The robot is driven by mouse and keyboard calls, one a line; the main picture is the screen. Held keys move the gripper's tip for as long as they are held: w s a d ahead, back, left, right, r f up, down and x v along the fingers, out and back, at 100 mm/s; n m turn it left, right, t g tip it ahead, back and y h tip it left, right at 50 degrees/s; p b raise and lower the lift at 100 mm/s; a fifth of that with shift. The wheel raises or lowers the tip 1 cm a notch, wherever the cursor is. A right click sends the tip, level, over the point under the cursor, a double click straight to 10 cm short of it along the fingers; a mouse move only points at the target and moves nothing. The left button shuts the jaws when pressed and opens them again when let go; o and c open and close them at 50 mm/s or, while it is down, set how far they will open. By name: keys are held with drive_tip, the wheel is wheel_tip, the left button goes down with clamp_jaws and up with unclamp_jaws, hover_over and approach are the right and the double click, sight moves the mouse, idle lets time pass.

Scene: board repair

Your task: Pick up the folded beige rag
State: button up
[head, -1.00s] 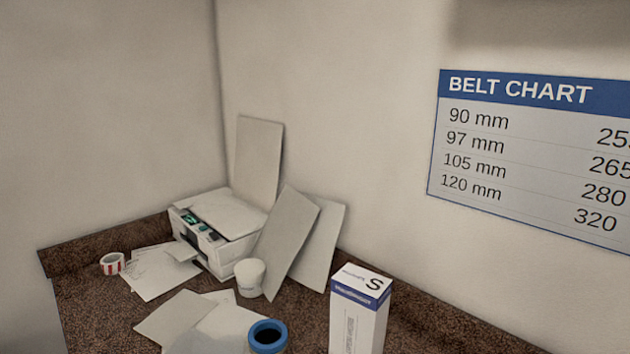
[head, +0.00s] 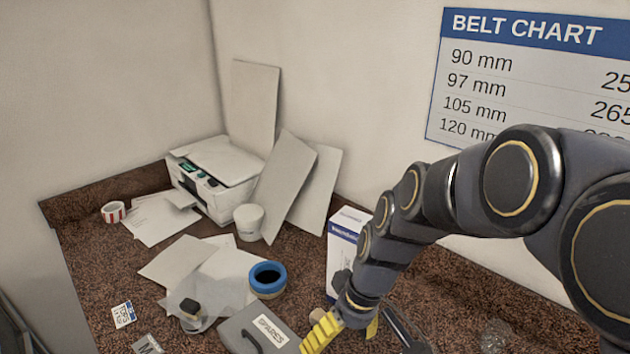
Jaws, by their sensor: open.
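I cannot make out a folded beige rag for certain in the head view. My gripper (head: 338,338) has yellow fingers and is at the bottom centre, pointing down over the counter. Its fingers are apart and I see nothing held between them. A small tan patch (head: 318,343) shows beside the left finger, partly covered by it; I cannot tell what it is. The gripper and the frame's lower edge hide part of the counter there.
A grey case labelled SPARES (head: 240,325) lies left of my gripper. A white box (head: 343,250) stands behind it, partly hidden by my arm. A dark tool lies right.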

drive_tip(key=w+a+f+n, duration=0.2)
drive_tip(key=w+f, duration=0.2)
drive_tip(key=w, duration=0.3)
drive_tip(key=n+t, duration=0.2)
drive_tip(key=t, duration=0.1)
hover_over(321, 317)
drive_tip(key=s+d, duration=0.2)
drive_tip(key=f, duration=1.4)
drive_tip(key=shift+w+f, duration=0.2)
drive_tip(key=shift+f, duration=0.2)
drive_tip(key=shift+y, duration=0.3)
drive_tip(key=shift+x, duration=3.95)
drive_tip(key=c, duration=1.1)
